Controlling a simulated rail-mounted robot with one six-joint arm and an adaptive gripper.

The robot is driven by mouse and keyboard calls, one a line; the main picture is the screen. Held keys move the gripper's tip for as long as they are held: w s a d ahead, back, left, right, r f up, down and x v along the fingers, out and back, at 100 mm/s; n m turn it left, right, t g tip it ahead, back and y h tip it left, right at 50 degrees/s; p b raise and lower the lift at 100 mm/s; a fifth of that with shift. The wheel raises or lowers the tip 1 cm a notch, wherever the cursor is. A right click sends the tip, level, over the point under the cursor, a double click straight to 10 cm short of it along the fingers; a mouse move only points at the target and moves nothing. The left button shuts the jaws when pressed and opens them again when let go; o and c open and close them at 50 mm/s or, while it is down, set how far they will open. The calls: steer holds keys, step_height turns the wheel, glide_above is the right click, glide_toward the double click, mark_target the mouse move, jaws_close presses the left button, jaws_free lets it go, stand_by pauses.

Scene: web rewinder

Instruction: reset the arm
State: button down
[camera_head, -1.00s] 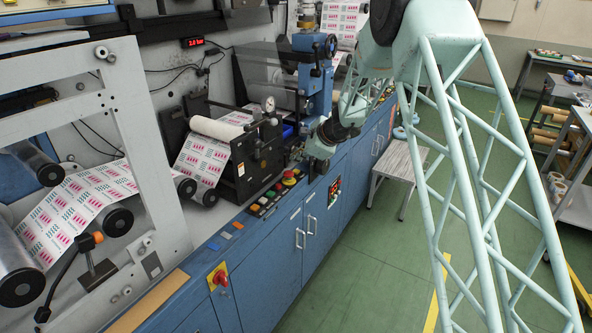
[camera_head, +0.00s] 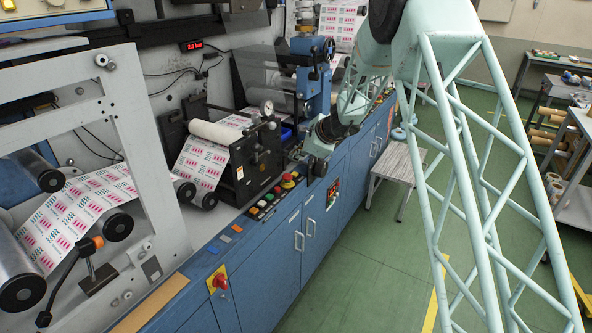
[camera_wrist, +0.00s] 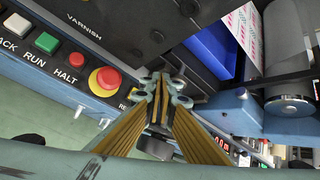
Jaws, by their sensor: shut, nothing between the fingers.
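My gripper (camera_head: 314,166) hangs at the end of my pale green arm, near the front edge of the rewinder's blue cabinet in the head view. In the wrist view my gripper (camera_wrist: 160,82) is shut, its fingertips together and nothing held. A red mushroom button (camera_wrist: 104,81) on a yellow base is to the left of the fingertips, on the panel labelled VARNISH. It also shows in the head view (camera_head: 287,181), left of my gripper. I cannot tell how far the fingertips are from the panel.
The wrist view shows green (camera_wrist: 47,42), white (camera_wrist: 76,60) and red (camera_wrist: 77,91) buttons, a blue bin (camera_wrist: 211,48) and a metal roller (camera_wrist: 289,60). A blue post (camera_head: 315,85) stands just behind my gripper.

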steer(key=shift+r, duration=0.1)
steer(key=s+d+r+n+g, duration=0.1)
steer(key=s+d+r+n, duration=0.2)
steer(key=s+r, duration=0.65)
steer(key=s+d+r+n, duration=0.3)
steer(key=s+r, duration=0.6)
steer(key=s, duration=0.2)
steer(key=s+d+r+n+g, duration=0.1)
steer(key=s+d+r+n, duration=0.25)
steer(key=s+r, duration=0.6)
steer(key=s+d+r+n+h, duration=0.15)
steer(key=s+d, duration=0.25)
steer(key=s, duration=0.8)
steer(key=s+d+r+n+h, duration=0.1)
steer(key=s+d+r+n, duration=0.2)
steer(key=s, duration=0.8)
steer(key=s+d+f+n+h, duration=0.2)
steer(key=s+d, duration=0.4)
steer(key=s, duration=0.5)
steer(key=s+d+f+n+h, duration=0.2)
steer(key=s+d, duration=0.5)
steer(key=s, duration=0.5)
steer(key=shift+d+f+g, duration=0.15)
steer(key=shift+d+g, duration=0.05)
steer(key=shift+g, duration=0.1)
